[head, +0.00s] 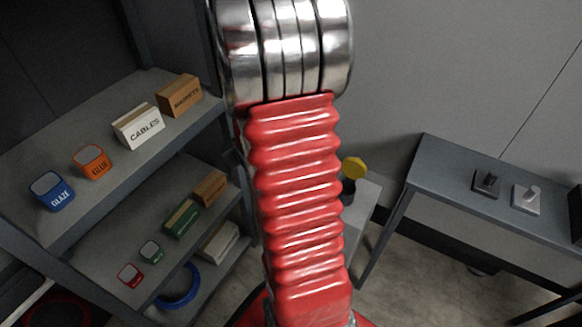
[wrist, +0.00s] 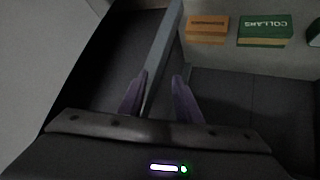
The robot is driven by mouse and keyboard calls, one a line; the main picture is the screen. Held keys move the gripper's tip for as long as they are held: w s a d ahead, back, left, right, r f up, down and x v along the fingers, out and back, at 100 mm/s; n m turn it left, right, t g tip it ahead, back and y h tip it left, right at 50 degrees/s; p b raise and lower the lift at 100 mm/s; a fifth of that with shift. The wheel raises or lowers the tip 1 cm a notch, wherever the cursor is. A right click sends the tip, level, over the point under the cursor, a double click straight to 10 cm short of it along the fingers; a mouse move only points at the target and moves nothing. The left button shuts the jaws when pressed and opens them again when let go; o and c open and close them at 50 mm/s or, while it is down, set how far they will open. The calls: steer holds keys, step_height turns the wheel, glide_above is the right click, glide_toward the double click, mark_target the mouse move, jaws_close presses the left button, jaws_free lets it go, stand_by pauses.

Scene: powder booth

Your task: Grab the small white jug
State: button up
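I cannot make out a small white jug in either view. My gripper (wrist: 160,77) shows in the wrist view with its two purple fingers apart and nothing held between them. A grey shelf post (wrist: 162,52) runs behind the gap between the fingers. In the head view my own red ribbed arm fills the middle and hides what is behind it; my gripper does not show there.
Shelves at left hold a blue GLAZE bin (head: 52,192), an orange GLUE bin (head: 92,162), a white CABLES box (head: 138,126) and a brown box (head: 180,95). A green box (wrist: 264,30) shows upside down. A grey table (head: 445,160) stands right.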

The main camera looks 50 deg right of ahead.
steer(key=s+d+f+m+t+h, duration=0.1)
steer(key=s+d+f, duration=0.25)
steer(key=f, duration=0.25)
steer(key=s+d+f, duration=0.2)
steer(key=d+f, duration=0.3)
steer(key=f, duration=0.1)
steer(key=s+d+f+m+t+h, duration=0.1)
steer(key=s+d+f+m+h, duration=0.1)
steer(key=s+f, duration=0.8)
steer(key=shift+m+h, duration=0.3)
steer(key=shift+m, duration=0.3)
steer(key=shift+w, duration=0.1)
steer(key=shift+x, duration=4.3)
steer(key=shift+w+r, duration=0.1)
steer(key=shift+w, duration=0.05)
steer(key=shift+a+x, duration=0.2)
steer(key=shift+x, duration=2.3)
steer(key=shift+w, duration=0.15)
steer(key=shift+c, duration=0.2)
